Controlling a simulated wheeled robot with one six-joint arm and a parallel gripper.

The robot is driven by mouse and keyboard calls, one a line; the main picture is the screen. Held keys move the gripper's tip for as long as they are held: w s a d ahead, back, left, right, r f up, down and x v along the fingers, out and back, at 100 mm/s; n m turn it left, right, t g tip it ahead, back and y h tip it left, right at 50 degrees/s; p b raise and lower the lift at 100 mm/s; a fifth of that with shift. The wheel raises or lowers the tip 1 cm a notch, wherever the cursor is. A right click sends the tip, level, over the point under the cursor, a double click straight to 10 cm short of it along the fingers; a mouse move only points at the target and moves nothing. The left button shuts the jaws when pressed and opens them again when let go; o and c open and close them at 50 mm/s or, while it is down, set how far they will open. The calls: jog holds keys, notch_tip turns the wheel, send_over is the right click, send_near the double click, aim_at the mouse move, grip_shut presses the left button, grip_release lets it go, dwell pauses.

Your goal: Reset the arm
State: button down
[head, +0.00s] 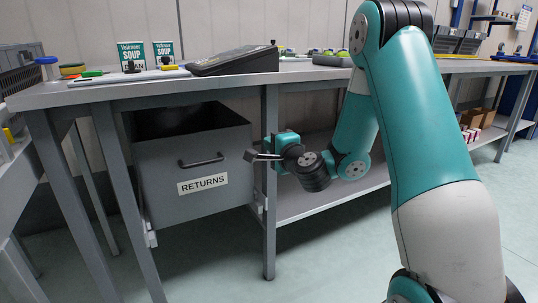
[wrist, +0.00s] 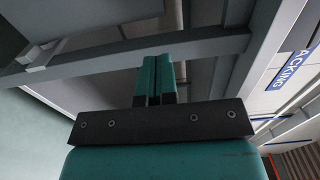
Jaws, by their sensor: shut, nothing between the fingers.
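My gripper (head: 251,155) is at the end of my bent teal-and-grey arm, low in front of the bench, just right of the grey returns drawer. In the wrist view its two teal fingers (wrist: 158,65) lie side by side with no object between them. The gripper is shut and empty. It points left in the head view, near the drawer's right edge and a bench leg; I cannot tell whether it touches either.
The grey drawer (head: 195,165) labelled RETURNS stands pulled out under the bench (head: 110,92). A bench leg (head: 269,235) stands close by the gripper. A lower shelf (head: 320,203) runs behind my arm. Soup packs (head: 163,52) and a dark console (head: 235,62) are on top. The floor in front is clear.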

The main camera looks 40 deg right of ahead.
jog(key=s+a+r+n+g+y+p, duration=0.1)
jog(key=s+a+r+n+g+y, duration=0.15)
jog(key=a+n+y, duration=0.6)
jog(key=s+a+r+n+g+y, duration=0.15)
jog(key=s+a+n+g, duration=0.3)
jog(key=a, duration=0.85)
jog(key=s+a+n+g+y, duration=0.1)
jog(key=s+a+n+g, duration=0.5)
jog(key=s, duration=0.3)
jog(key=s+f+n+g+h+p, duration=0.1)
jog(key=s+n+g+h, duration=0.45)
jog(key=s, duration=0.85)
notch_tip(320, 180, up, 38)
jog(key=s+d+n+y+p, duration=0.1)
jog(key=n+p, duration=0.1)
jog(key=p, duration=3.6)
jog(key=shift+d+t, duration=0.2)
jog(key=shift+t, duration=0.15)
jog(key=shift+f, duration=0.15)
